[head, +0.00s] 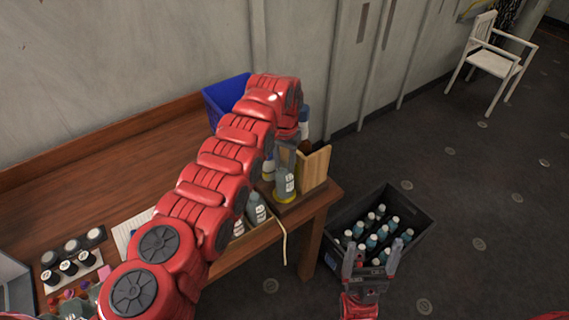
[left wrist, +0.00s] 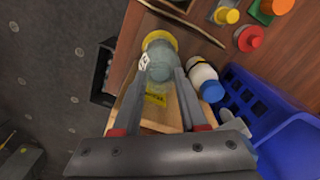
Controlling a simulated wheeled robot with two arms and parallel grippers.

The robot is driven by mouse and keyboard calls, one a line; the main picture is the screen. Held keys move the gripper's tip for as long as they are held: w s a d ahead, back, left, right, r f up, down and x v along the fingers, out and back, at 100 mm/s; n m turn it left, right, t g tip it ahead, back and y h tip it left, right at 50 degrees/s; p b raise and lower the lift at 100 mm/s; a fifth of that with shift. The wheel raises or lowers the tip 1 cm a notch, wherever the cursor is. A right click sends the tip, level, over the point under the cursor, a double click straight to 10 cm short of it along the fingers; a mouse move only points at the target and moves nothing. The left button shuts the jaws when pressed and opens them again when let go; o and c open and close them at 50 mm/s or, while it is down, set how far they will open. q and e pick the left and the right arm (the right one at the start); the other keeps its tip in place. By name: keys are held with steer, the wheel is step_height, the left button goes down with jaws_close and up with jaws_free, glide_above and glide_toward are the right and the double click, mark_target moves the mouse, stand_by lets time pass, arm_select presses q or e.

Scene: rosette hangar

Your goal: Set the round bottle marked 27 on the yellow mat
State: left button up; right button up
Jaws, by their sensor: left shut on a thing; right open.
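A round, grey-blue bottle (head: 284,184) with a white label stands upright over the yellow mat (head: 285,199) at the table's right end. The label's number is too small to read for certain. In the left wrist view the bottle (left wrist: 160,58) is between the fingers, and the round yellow mat (left wrist: 166,36) shows at its base. My left gripper (left wrist: 160,78) is shut on the bottle from above; in the head view its arm partly hides it. I cannot tell whether the base touches the mat. My right gripper (head: 372,262) is open and empty at the dark crate's near edge.
A wooden board (head: 315,168) stands right beside the bottle. A white bottle with a blue cap (left wrist: 204,78) and a blue bin (left wrist: 285,120) are close by. The dark crate (head: 340,222) on the floor holds several bottles. Jars (head: 70,267) stand at the left.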

stand_by(0.3)
arm_select(q)
steer(key=o, duration=1.2)
steer(key=shift+o, duration=0.3)
steer(key=o, duration=0.3)
steer(key=shift+r, duration=0.1)
steer(key=shift+r, duration=2.35)
steer(key=shift+r+p, duration=0.3)
steer(key=shift+r, duration=1.05)
